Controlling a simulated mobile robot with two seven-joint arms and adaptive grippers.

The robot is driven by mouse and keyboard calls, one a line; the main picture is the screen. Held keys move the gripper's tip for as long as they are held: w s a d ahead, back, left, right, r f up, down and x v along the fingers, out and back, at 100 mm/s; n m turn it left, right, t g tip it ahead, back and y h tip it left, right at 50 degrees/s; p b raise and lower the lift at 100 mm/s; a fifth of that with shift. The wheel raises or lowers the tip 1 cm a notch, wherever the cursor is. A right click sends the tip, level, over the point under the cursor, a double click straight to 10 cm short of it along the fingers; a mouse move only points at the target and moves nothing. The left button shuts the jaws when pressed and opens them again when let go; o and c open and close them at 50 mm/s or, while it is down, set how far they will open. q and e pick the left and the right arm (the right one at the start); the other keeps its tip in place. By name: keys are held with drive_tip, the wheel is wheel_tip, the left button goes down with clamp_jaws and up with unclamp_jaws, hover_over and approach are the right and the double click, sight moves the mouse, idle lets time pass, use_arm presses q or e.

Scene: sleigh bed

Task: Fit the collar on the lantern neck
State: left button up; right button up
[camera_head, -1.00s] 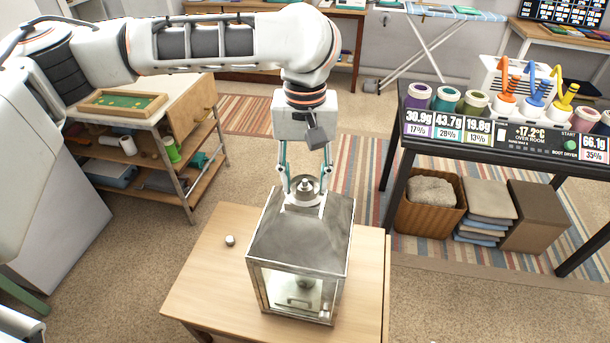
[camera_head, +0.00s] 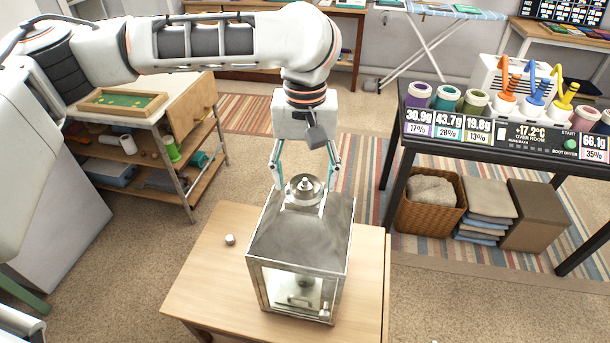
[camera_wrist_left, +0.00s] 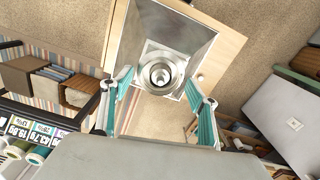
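The metal lantern (camera_head: 300,243) stands upright on the small wooden table, with a sloped grey roof and glass sides. The round silver collar (camera_head: 305,199) sits around the neck at its top, with the neck's tip (camera_head: 305,183) showing through the middle. In the left wrist view the collar (camera_wrist_left: 149,79) looks roughly centred around the neck. My left gripper (camera_head: 304,186) is open above the lantern, its fingers spread on either side of the collar and apart from it. Whether the collar is fully seated is hard to tell. My right gripper is not in view.
A small metal knob (camera_head: 230,240) lies on the wooden table (camera_head: 205,285), left of the lantern. A dark bench (camera_head: 480,135) with jars and a display stands to the right. A shelf cart (camera_head: 150,140) stands at the left. Bare tabletop surrounds the lantern.

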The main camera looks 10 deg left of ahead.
use_arm(q)
wheel_tip(320, 180, up, 12)
idle(0.7)
drive_tip(key=shift+s, duration=0.1)
